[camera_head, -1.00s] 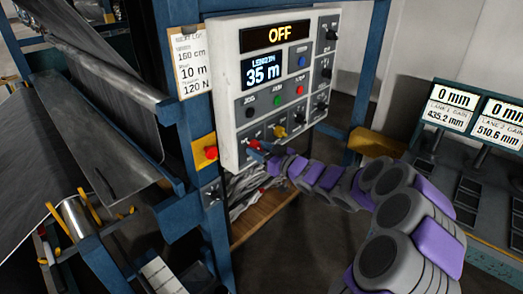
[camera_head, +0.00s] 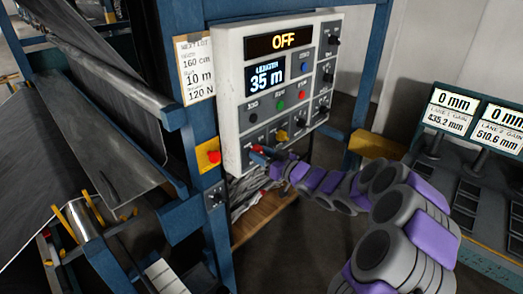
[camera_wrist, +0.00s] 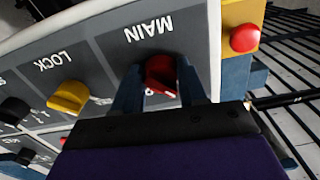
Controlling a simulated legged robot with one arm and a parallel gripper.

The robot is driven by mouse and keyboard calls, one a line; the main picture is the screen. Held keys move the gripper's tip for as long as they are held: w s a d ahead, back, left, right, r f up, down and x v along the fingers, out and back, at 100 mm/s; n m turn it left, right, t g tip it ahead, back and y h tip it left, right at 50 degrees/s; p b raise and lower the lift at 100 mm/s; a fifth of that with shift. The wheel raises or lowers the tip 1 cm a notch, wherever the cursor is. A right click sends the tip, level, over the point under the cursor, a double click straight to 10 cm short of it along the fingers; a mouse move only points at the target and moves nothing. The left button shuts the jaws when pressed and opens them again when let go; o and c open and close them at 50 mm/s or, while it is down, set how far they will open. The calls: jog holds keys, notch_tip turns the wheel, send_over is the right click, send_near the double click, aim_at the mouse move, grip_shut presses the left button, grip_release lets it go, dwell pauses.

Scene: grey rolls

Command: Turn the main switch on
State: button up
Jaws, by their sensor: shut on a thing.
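The main switch (camera_wrist: 162,74) is a red knob under the label MAIN, upside down in the wrist view. My gripper (camera_wrist: 160,85) is shut on this knob, one blue finger on each side. In the head view my gripper (camera_head: 260,153) is at the panel's lower left corner and mostly hides the knob. Part of the knob's lower side and some of its scale marks are hidden by my gripper.
A yellow LOCK knob (camera_wrist: 68,96) sits beside the main switch. A red button on a yellow plate (camera_head: 213,157) is just left of the panel. Black knobs (camera_head: 334,40) line the panel's right side. Two screens (camera_head: 450,110) stand at the right.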

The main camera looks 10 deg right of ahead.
jog(key=m+p, duration=0.1)
jog(key=p, duration=0.2)
jog(key=m+p, duration=0.2)
jog(key=p, duration=0.2)
jog(key=m+p, duration=0.1)
jog(key=p, duration=0.2)
jog(key=shift+s+r+m+p, duration=0.1)
jog(key=shift+r+m+p, duration=0.2)
jog(key=m+p, duration=0.4)
jog(key=p, duration=0.2)
jog(key=shift+p, duration=0.4)
jog(key=m+p, duration=0.4)
jog(key=shift+f+m+p, duration=0.1)
jog(key=shift+m+p, duration=1.35)
jog(key=shift+m, duration=0.65)
jog(key=shift+f, duration=0.1)
jog(key=o, duration=1)
jog(key=shift+d+f, duration=0.1)
jog(key=shift+d, duration=0.05)
jog(key=shift+o, duration=0.2)
jog(key=shift+d, duration=0.1)
